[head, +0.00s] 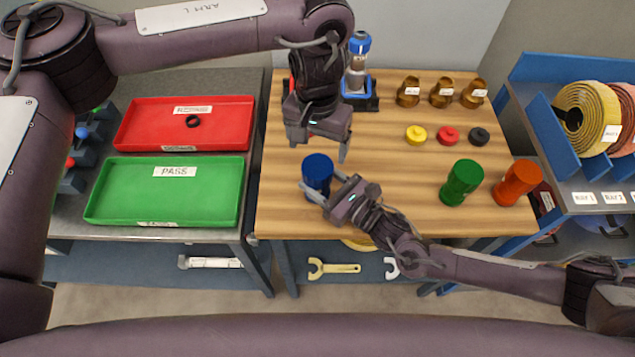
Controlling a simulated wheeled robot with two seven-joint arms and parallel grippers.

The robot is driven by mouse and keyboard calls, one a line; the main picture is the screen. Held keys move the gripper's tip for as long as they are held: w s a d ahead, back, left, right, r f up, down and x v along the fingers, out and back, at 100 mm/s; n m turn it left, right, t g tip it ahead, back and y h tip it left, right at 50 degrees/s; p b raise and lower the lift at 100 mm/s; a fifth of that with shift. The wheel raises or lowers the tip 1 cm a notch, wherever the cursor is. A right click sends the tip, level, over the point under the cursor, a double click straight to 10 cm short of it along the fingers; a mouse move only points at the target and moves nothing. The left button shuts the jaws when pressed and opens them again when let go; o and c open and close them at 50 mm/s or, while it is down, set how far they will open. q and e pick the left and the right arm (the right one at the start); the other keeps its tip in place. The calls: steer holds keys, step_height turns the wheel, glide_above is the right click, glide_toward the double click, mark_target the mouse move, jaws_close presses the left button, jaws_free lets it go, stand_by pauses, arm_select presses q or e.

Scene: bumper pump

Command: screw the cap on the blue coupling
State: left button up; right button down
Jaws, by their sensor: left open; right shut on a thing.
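The blue coupling (318,167) stands upright near the front left of the wooden table. My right gripper (320,190) is shut on its lower part, reaching in from the right. My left gripper (318,147) is open and empty, pointing down just above and behind the coupling. I cannot tell whether it touches the coupling's top. Three small round caps lie in a row at the middle right: a yellow cap (416,134), a red cap (448,135) and a black cap (480,136).
A green coupling (461,183) and an orange coupling (517,184) stand at the front right. Several labelled brass fittings (441,93) and a blue-topped device (358,68) stand behind. A red tray (135,137) and green tray (115,203) lie left. The table's centre is clear.

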mark_target(317, 166)
arm_select(q)
steer(key=shift+f, duration=0.1)
steer(key=shift+f, duration=3.95)
steer(key=shift+c, duration=0.2)
steer(key=c, duration=0.9)
steer(key=m, duration=0.4)
steer(key=shift+m, duration=0.3)
steer(key=m, duration=0.5)
steer(key=o, duration=1.1)
steer(key=shift+c, duration=0.2)
